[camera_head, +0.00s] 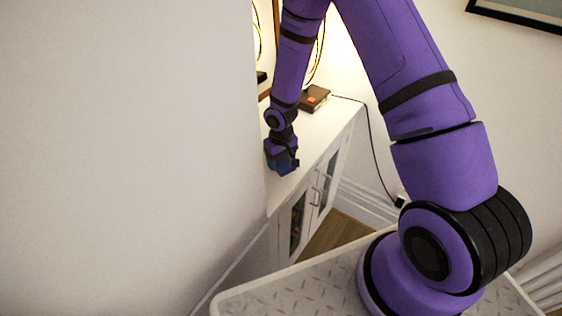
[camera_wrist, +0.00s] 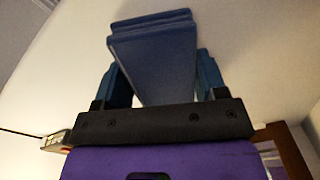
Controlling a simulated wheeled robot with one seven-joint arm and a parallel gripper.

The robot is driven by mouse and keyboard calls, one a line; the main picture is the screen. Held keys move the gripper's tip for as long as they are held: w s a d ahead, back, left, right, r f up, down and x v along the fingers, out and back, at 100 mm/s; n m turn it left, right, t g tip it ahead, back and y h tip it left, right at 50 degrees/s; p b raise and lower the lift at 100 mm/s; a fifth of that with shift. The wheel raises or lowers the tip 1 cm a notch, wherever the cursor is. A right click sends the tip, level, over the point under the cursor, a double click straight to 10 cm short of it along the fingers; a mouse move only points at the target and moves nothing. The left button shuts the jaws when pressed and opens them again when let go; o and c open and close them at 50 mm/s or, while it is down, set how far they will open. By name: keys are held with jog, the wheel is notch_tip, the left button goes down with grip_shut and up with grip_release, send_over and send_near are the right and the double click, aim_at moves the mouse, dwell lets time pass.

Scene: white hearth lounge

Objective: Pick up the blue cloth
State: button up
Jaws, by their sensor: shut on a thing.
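The blue cloth (camera_wrist: 155,55) shows in the wrist view as a folded, layered flat stack between the two fingers. My gripper (camera_wrist: 160,85) is shut on it, one finger on each side. In the head view my gripper (camera_head: 284,166) is at the near end of the white cabinet top, pointing down. The cloth is mostly hidden there behind the gripper. I cannot tell whether the cloth touches the cabinet top.
The white cabinet (camera_head: 322,140) has glass-fronted doors and stands against the wall. A small dark box (camera_head: 315,97) with a red mark lies farther back on it. A pale wall (camera_head: 130,150) fills the left side. A black cord (camera_head: 371,140) hangs at the cabinet's right.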

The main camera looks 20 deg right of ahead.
aim_at(282, 161)
jog(key=shift+r, duration=0.1)
jog(key=shift+r, duration=0.5)
jog(key=shift+s+r, duration=0.3)
jog(key=shift+r, duration=0.35)
jog(key=shift+s+r, duration=0.3)
jog(key=shift+r, duration=0.3)
jog(key=s+r, duration=0.1)
jog(key=s, duration=1.3)
jog(key=shift+s+r, duration=0.15)
jog(key=shift+s, duration=0.25)
jog(key=shift+o, duration=1.2)
jog(key=shift+c, duration=0.8)
